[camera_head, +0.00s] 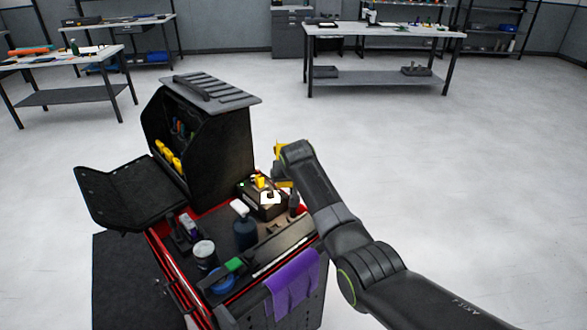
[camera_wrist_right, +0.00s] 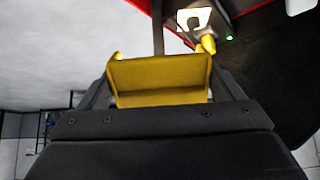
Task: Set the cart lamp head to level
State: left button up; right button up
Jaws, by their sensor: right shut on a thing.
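The yellow lamp head (camera_wrist_right: 160,80) lies between the two dark fingers of my right gripper (camera_wrist_right: 162,90) in the right wrist view. The gripper is shut on it. In the head view the right arm reaches in from the lower right, and the wrist partly hides the yellow lamp head (camera_head: 280,151) at the cart's right side. A dark box (camera_head: 266,210) with a bright patch on top stands just left of the gripper on the cart (camera_head: 312,285). The lamp head's exact tilt is hard to tell. My left gripper is out of view.
A spray bottle (camera_head: 245,232), a can (camera_head: 205,252) and a purple cloth (camera_head: 292,283) are on the cart's near part. A tall black cabinet (camera_head: 222,140) stands at its back. Open floor (camera_head: 440,170) lies to the right. Workbenches stand farther back.

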jog(key=shift+s+r+g+p, duration=0.2)
jog(key=shift+s+g+p, duration=0.15)
jog(key=shift+g+p, duration=0.3)
jog(key=o, duration=1.2)
jog(key=shift+s+r, duration=0.2)
jog(key=shift+r, duration=0.4)
jog(key=b+v, duration=0.2)
jog(key=v, duration=1.4)
jog(key=shift+s, duration=0.1)
jog(key=shift+c, duration=0.2)
